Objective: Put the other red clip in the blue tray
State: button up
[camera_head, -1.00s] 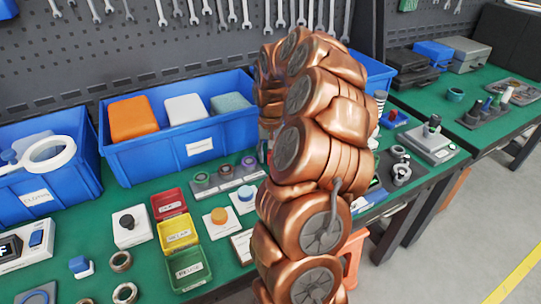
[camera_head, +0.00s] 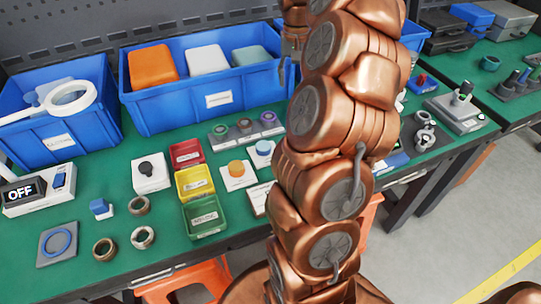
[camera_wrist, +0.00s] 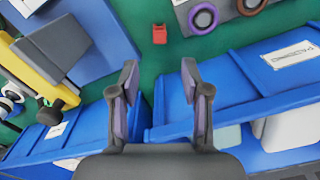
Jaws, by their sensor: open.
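A small red clip (camera_wrist: 159,34) lies on the green bench top in the wrist view, near the top middle. My gripper (camera_wrist: 159,78) is open, and nothing is between its two fingers. The clip lies beyond the fingertips, roughly in line with the gap. A blue surface (camera_wrist: 100,30) at the upper left of the wrist view may be the blue tray; I cannot tell.
Blue bins border the clip's bench strip; one labelled bin (camera_wrist: 255,75) is right of my gripper, another (camera_wrist: 90,125) below left. A grey holder with rings (camera_wrist: 203,16) stands near the clip. Red, yellow and green small trays (camera_head: 195,182) stand on the bench front.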

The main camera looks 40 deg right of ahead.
jog(key=a+r+n, duration=0.1)
jog(key=a+n, duration=0.2)
jog(key=a, duration=0.8)
jog(key=s+a+f+n, duration=0.1)
jog(key=s+a+n, duration=0.1)
jog(key=s+a, duration=0.4)
jog(key=s+a+f+n+g, duration=0.1)
jog(key=s+a+n, duration=0.1)
jog(key=s+a, duration=0.5)
jog(key=a, duration=0.5)
jog(key=shift+n+g, duration=0.5)
jog(key=shift+n, duration=0.2)
jog(key=s+a+f, duration=0.1)
jog(key=s, duration=0.2)
jog(key=s+a+f, duration=0.1)
jog(key=s+f, duration=0.1)
jog(key=s, duration=0.2)
jog(key=s+a+f, duration=0.2)
jog(key=s, duration=0.2)
jog(key=shift+s, duration=0.3)
jog(key=shift+c, duration=0.5)
jog(key=shift+a, duration=0.2)
